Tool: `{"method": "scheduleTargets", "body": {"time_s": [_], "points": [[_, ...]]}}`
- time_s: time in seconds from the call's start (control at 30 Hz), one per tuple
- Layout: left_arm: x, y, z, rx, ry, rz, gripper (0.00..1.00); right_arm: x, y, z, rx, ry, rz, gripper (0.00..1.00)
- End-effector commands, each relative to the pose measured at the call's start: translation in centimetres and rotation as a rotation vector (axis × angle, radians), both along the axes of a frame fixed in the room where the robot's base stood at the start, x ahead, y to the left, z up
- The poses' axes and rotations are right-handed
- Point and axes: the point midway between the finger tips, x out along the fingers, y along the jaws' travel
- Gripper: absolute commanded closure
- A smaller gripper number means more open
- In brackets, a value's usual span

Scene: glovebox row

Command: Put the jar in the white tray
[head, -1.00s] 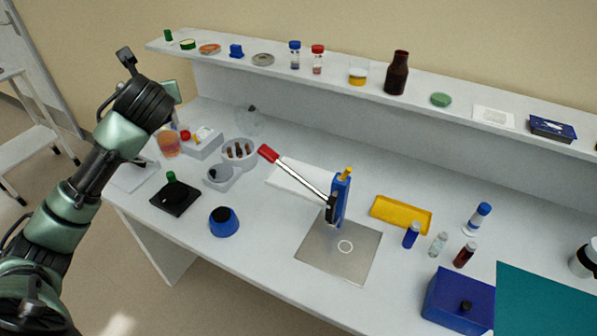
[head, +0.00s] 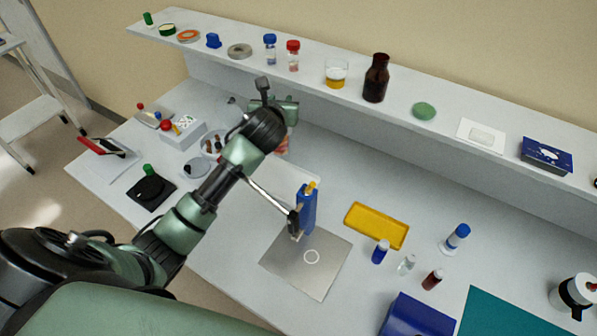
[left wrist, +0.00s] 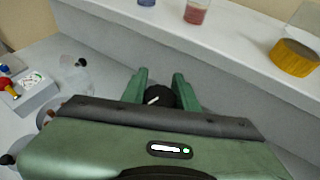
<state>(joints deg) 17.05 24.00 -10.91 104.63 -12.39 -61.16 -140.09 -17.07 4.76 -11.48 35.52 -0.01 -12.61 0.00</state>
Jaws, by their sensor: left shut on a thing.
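My left gripper (head: 280,108) is at the back of the bench, in front of the shelf. It is shut on the jar (head: 283,146), which shows reddish-pink below the gripper and is partly hidden by my arm. In the left wrist view, the jar's black lid (left wrist: 158,97) sits between the green fingers (left wrist: 160,90). A flat white piece that looks like the white tray (head: 284,183) lies behind the blue press, partly covered by my arm. The jar is behind it and apart from it. My right gripper is not in view.
The blue press (head: 307,208) with its lever stands on a metal plate (head: 330,265), close to the white tray. A yellow tray (head: 377,226) and several small bottles are to the right. The shelf (head: 345,95) with a brown bottle (head: 376,78) runs along the back.

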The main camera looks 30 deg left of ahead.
Motion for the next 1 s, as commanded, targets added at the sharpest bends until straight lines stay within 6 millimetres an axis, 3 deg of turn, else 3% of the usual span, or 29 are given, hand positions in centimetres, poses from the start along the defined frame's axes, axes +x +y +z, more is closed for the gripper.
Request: {"method": "scheduleTargets", "body": {"time_s": [0.1,0.23,0.5,0.83,1.0], "points": [[0.1,-2.1,-0.6,-0.004,-0.006,-0.041,1.0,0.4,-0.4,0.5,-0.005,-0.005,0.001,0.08],[0.1,-2.9,-1.8,-0.006,-0.008,-0.057,1.0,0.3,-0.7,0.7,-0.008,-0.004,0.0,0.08],[0.0,-3.0,-6.4,-0.007,-0.007,-0.06,1.0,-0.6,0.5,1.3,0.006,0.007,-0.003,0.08],[0.1,-2.9,-10.3,-0.007,-0.008,-0.058,1.0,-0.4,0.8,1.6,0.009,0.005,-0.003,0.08],[0.1,-3.0,-11.0,-0.005,-0.012,-0.061,1.0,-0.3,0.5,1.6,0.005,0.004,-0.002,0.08]]}}
